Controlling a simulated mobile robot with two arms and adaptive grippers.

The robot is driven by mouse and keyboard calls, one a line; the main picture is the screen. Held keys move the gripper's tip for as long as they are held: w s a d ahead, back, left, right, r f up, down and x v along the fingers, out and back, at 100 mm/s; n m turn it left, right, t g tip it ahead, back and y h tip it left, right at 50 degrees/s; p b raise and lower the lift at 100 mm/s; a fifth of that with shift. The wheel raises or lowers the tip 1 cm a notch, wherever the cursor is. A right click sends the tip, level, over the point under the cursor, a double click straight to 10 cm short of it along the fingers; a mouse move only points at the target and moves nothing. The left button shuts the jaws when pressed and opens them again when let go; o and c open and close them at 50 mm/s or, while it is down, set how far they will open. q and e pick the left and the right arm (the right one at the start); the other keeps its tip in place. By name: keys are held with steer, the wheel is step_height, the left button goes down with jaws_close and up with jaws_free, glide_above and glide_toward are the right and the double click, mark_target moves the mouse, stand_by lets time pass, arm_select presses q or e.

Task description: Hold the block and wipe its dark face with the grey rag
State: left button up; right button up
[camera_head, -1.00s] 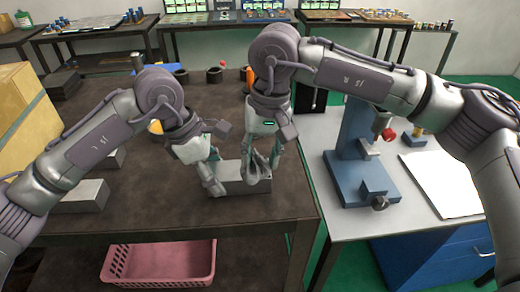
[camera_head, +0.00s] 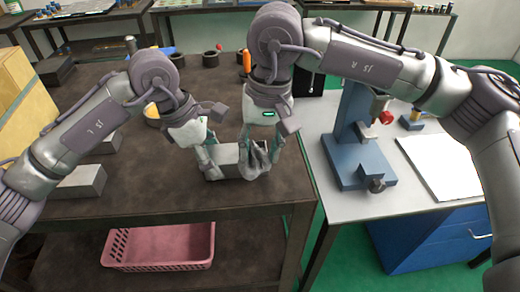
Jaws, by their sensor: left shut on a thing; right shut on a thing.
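The light grey block (camera_head: 226,159) is at the right part of the dark table, in the middle of the head view. My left gripper (camera_head: 208,163) is shut on the block's left end. My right gripper (camera_head: 257,154) points down at the block's right end and is shut on the grey rag (camera_head: 256,163). The rag hangs in folds around the fingertips, against or just in front of the block's right part, which it hides. I cannot make out the dark face, nor whether the block is clear of the table.
Other grey blocks (camera_head: 82,181) lie on the dark table (camera_head: 150,208) at left. A yellow box (camera_head: 22,105) stands far left. A blue press (camera_head: 355,150) and a white sheet (camera_head: 440,165) are on the pale table at right. A pink basket (camera_head: 160,247) sits below.

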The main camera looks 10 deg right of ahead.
steer(key=shift+r, duration=2.65)
step_height(320, 180, up, 3)
arm_select(q)
steer(key=o, duration=1.2)
arm_select(e)
steer(key=shift+w, duration=0.1)
